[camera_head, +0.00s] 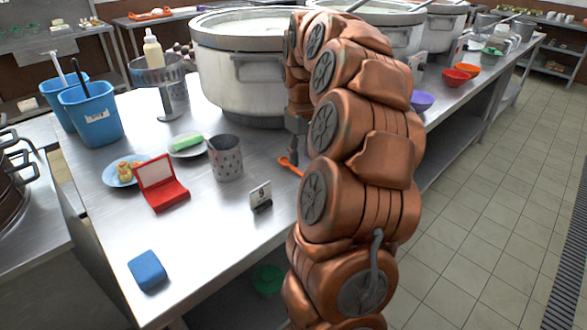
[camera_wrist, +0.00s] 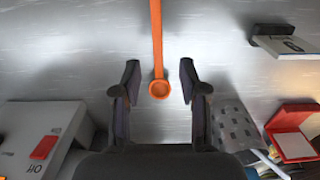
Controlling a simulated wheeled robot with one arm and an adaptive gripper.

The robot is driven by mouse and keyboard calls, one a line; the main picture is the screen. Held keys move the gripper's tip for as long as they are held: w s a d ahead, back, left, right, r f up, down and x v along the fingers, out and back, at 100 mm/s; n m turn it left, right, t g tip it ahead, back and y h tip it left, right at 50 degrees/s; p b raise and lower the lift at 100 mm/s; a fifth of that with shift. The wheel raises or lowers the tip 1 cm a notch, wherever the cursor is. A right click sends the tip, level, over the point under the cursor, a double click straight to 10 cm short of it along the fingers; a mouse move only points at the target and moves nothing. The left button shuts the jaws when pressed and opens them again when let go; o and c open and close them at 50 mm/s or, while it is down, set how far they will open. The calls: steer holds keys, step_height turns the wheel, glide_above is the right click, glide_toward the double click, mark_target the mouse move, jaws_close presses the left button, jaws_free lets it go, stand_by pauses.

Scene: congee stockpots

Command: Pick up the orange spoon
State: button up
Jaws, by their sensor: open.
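The orange spoon (camera_wrist: 157,45) lies on the steel table in the wrist view. Its round end (camera_wrist: 159,89) is between the two fingertips of my gripper (camera_wrist: 159,82), and its handle runs up out of the picture. A gap shows on each side, so the fingers are open and not touching it. In the head view a small part of the orange spoon (camera_head: 289,166) shows beside my arm. My gripper (camera_head: 296,140) is just above it there, mostly hidden by my arm.
A large stockpot (camera_head: 235,75) stands behind my gripper. A perforated steel holder (camera_head: 225,158), a red box (camera_head: 162,184), a number sign (camera_head: 260,196) and a green block on a plate (camera_head: 187,143) stand to the left. The table's front left is clear around a blue sponge (camera_head: 147,270).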

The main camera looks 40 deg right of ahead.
mark_target(302, 174)
steer(key=shift+d+f, duration=0.1)
steer(key=shift+f, duration=2.5)
steer(key=shift+c, duration=0.3)
jaws_close()
